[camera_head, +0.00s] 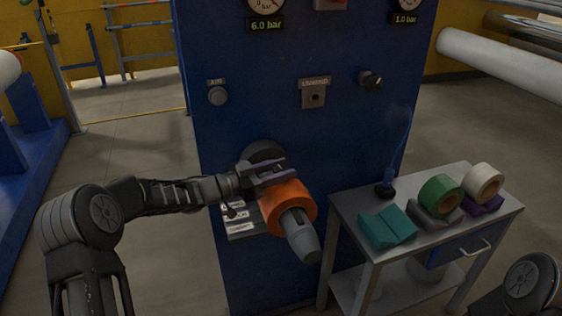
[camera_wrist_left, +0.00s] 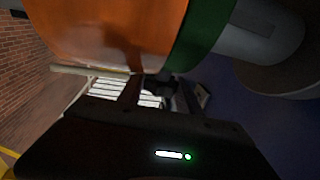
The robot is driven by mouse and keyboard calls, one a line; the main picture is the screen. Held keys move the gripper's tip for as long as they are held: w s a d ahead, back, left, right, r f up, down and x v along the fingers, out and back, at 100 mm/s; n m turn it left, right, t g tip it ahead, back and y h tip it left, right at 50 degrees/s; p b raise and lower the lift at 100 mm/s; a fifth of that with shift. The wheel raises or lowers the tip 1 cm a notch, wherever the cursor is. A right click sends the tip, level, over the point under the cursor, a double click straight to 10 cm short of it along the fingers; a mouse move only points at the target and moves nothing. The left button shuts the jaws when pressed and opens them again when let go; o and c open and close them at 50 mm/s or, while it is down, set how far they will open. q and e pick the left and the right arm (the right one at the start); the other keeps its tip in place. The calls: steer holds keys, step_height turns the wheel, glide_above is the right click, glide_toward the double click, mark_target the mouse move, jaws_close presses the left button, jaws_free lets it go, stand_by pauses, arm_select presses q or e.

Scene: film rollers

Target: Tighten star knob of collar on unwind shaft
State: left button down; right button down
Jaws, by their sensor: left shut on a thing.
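The unwind shaft (camera_head: 300,238) sticks out of the blue cabinet towards me, with an orange roll (camera_head: 294,200) around it. In the left wrist view the orange roll (camera_wrist_left: 105,30) fills the top, beside a green ring-shaped collar (camera_wrist_left: 208,35) on the grey shaft (camera_wrist_left: 260,30). A small dark star knob (camera_wrist_left: 158,86) shows below the collar, between the fingers. My left gripper (camera_head: 272,174) is at the roll's upper left side, shut on this knob; its fingers partly hide the roll. The knob's shape is too dark to make out. My right gripper is out of view.
A grey side table (camera_head: 345,205) at the right holds a green roll (camera_head: 441,195), a white roll (camera_head: 483,182), teal blocks (camera_head: 387,228) and a dark-based tool. The blue cabinet (camera_head: 250,110) stands behind the shaft, with gauges and switches. Space in front of the shaft tip looks free.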

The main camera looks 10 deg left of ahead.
arm_select(q)
steer(key=shift+m+g+h, duration=0.5)
steer(key=shift+g, duration=0.1)
steer(key=c, duration=0.8)
jaws_free()
steer(key=b+v, duration=0.2)
steer(key=v, duration=0.5)
steer(key=shift+s+a, duration=0.2)
steer(key=shift+a, duration=0.15)
